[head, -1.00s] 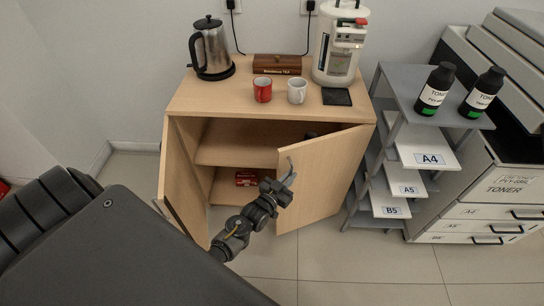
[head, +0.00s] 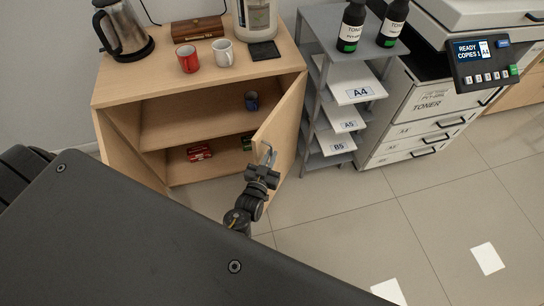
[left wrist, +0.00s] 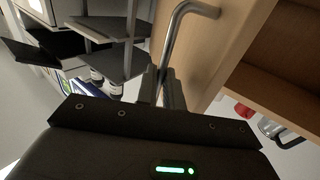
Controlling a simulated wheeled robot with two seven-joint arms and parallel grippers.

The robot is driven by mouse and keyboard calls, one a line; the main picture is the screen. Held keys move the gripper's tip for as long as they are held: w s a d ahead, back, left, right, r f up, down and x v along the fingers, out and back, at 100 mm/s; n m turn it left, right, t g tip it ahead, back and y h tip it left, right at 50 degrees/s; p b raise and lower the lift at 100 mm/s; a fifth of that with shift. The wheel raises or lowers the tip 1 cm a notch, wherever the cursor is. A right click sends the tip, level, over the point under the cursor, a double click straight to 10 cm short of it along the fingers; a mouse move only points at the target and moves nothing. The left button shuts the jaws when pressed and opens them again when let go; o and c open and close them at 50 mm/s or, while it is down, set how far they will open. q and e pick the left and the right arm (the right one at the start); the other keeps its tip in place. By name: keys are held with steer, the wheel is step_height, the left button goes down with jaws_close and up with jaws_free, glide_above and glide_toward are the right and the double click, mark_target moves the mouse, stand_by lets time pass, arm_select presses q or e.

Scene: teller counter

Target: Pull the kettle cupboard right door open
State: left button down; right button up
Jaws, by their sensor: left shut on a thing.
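My left gripper (head: 267,160) is shut on the handle of that door. The bent metal handle (left wrist: 180,22) shows in the left wrist view, with the fingers (left wrist: 158,88) closed at its lower part. My right gripper is not in view.
Inside the cupboard are a red box (head: 199,153) and a dark blue cup (head: 251,101). A grey paper rack (head: 318,90) stands close right of the open door.

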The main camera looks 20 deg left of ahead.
arm_select(q)
steer(key=shift+w+r, duration=0.15)
steer(key=shift+r, duration=0.1)
steer(key=c, duration=1.7)
jaws_free()
steer(key=shift+o, duration=0.8)
steer(key=shift+w+f, duration=0.1)
steer(key=shift+f, duration=0.1)
